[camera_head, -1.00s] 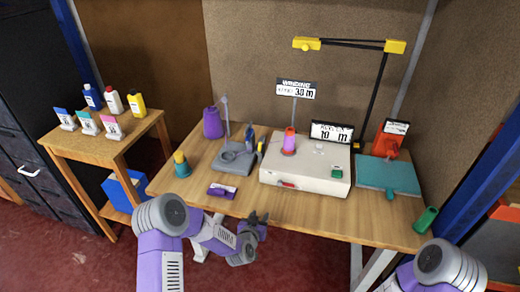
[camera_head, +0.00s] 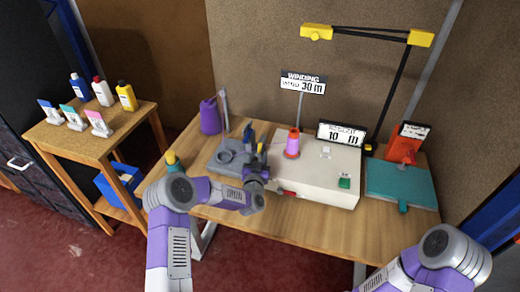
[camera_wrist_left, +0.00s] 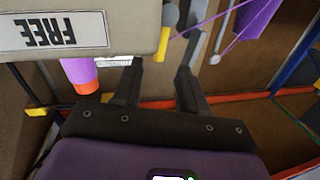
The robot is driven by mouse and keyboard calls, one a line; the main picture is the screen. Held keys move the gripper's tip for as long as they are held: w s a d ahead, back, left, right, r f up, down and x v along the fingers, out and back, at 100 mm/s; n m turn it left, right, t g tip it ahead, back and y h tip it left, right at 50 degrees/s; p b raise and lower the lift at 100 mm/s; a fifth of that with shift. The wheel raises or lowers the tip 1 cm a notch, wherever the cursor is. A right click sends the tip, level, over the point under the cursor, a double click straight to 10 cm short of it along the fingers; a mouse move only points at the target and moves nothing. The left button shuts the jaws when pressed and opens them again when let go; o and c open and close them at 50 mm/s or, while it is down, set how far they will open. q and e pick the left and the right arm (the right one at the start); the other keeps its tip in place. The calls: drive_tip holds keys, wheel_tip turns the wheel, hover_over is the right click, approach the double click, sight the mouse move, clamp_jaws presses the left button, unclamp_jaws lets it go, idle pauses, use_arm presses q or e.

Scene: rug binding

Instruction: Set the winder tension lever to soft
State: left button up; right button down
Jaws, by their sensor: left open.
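The winder is a cream box (camera_head: 327,182) on the table, with a purple and orange cone (camera_head: 292,145) on top. A small yellow-tipped piece (camera_head: 261,147) stands at its left side and may be the tension lever; its setting cannot be read. My left gripper (camera_head: 257,161) is open and empty just left of the box, close to that piece. A cream panel with an upside-down FREE label (camera_wrist_left: 55,32) is at upper left. My right gripper is out of view.
A grey stand (camera_head: 228,157) and a purple bottle-like cone (camera_head: 209,116) are left of the winder. A teal plate (camera_head: 400,184) lies to the right. A side table (camera_head: 85,145) holds bottles and cards.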

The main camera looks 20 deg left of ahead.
sight(260, 147)
use_arm(q)
drive_tip(key=shift+w+a+f, duration=0.1)
drive_tip(key=shift+w+a, duration=0.1)
drive_tip(key=shift+w, duration=0.95)
drive_tip(key=shift+w+a+f, duration=0.1)
drive_tip(key=shift+w+a, duration=0.05)
drive_tip(key=shift+w, duration=0.95)
drive_tip(key=shift+r, duration=0.1)
drive_tip(key=shift+c, duration=0.3)
drive_tip(key=shift+b, duration=0.3)
clamp_jaws()
